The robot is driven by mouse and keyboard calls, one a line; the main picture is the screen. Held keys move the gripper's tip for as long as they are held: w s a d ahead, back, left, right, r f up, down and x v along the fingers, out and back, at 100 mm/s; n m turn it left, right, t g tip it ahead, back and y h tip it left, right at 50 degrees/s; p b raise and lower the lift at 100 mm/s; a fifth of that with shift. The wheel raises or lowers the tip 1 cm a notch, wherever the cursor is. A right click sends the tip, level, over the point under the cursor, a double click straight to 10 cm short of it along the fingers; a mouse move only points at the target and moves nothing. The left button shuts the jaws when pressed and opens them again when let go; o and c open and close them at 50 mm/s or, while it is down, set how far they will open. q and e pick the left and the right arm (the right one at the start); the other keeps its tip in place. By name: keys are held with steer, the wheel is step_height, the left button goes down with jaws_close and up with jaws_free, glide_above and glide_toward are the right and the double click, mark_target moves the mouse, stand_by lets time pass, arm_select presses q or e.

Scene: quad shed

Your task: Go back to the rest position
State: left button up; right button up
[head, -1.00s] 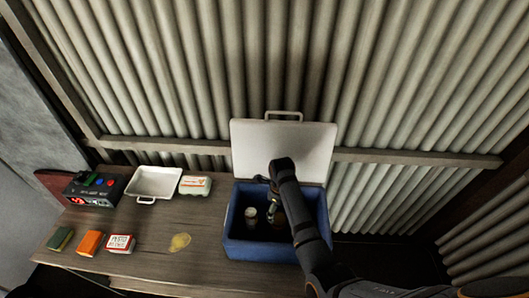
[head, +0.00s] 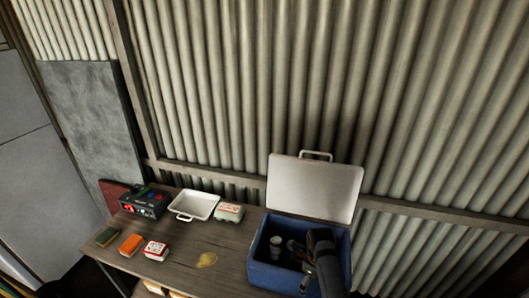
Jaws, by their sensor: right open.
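My right gripper (head: 306,284) is small and dark at the bottom of the head view. It hangs from my right arm over the near side of the blue cooler box (head: 262,272) and is open, with nothing seen in it. The cooler's white lid (head: 314,188) stands open against the wall side. Inside the cooler are a pale-topped container (head: 276,246) and a dark bottle-like thing (head: 295,248). My arm hides the right part of the cooler's inside. My left gripper is out of view.
Corrugated wall stands behind.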

steer(key=shift+s+d+n, duration=0.3)
steer(key=shift+s, duration=0.05)
steer(key=s+d+n, duration=0.1)
steer(key=n, duration=0.1)
steer(key=s+d+n, duration=0.2)
steer(key=s+d+n+t, duration=0.1)
steer(key=s+n, duration=0.1)
steer(key=n, duration=0.1)
steer(key=shift+s+d, duration=0.15)
steer(key=shift+d, duration=0.15)
steer(key=s+d+r+n+t+h, duration=0.1)
steer(key=s+d+r+n, duration=0.1)
steer(key=s+r+n, duration=0.55)
steer(key=s+d+r+n+t, duration=0.15)
steer(key=s+n, duration=0.35)
steer(key=n, duration=0.6)
step_height(320, 180, down, 33)
steer(key=s+d+g+b, duration=0.1)
steer(key=s+d+b, duration=0.2)
steer(key=b, duration=0.4)
arm_select(q)
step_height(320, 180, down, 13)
steer(key=b, duration=0.6)
arm_select(e)
steer(key=s+f+g, duration=0.1)
steer(key=s+f, duration=1.7)
steer(key=f, duration=0.4)
steer(key=shift+s+d, duration=0.15)
steer(key=shift+d, duration=0.3)
